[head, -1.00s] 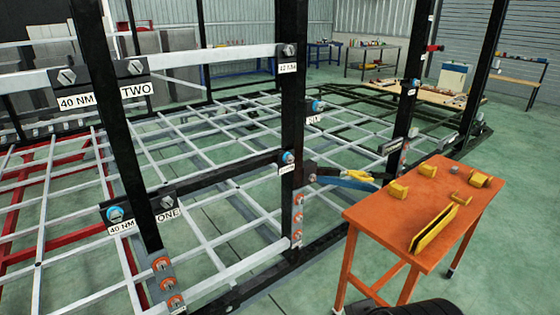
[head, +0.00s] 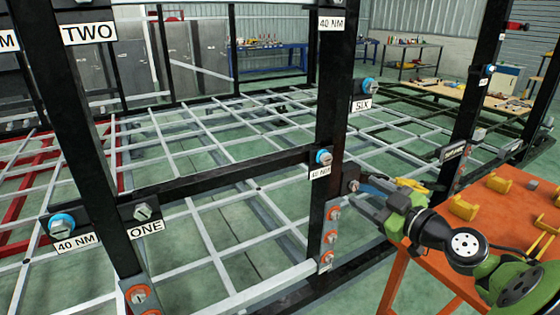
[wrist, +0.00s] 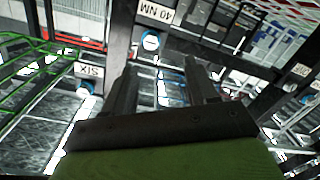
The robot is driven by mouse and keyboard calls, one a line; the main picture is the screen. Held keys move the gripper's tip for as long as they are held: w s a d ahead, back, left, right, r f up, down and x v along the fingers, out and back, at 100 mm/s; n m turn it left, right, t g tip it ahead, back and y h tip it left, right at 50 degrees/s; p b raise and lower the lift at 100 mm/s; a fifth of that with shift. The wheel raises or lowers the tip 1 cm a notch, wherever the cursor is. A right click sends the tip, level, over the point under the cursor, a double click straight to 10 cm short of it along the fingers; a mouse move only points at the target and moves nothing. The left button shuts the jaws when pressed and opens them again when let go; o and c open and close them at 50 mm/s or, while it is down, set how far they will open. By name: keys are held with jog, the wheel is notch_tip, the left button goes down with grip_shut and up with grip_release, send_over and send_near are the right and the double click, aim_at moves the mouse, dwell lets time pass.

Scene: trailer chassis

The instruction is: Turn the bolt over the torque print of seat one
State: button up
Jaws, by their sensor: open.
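Seat one is a dark plate at lower left in the head view, with the ONE label (head: 146,227) and the 40 NM print (head: 76,243). A bolt with a blue ring (head: 61,226) sits over that print. A plain grey bolt (head: 143,212) sits over ONE. My gripper (head: 398,210) is at the right, by the orange table and well away from seat one; its fingertips are hard to make out there. In the wrist view my gripper (wrist: 160,66) is open with nothing between its fingers.
Black posts and white rails stand between my gripper and seat one. A blue and yellow tool (head: 413,185) is behind my arm. The orange table (head: 490,225) holds yellow pieces.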

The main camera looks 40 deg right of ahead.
aim_at(328, 160)
jog(key=shift+h, duration=0.4)
jog(key=x, duration=0.5)
jog(key=r+b+x, duration=0.1)
jog(key=x, duration=0.8)
jog(key=shift+w+d+r, duration=0.2)
jog(key=shift+d+r, duration=0.05)
jog(key=shift+d, duration=0.2)
jog(key=c, duration=1.1)
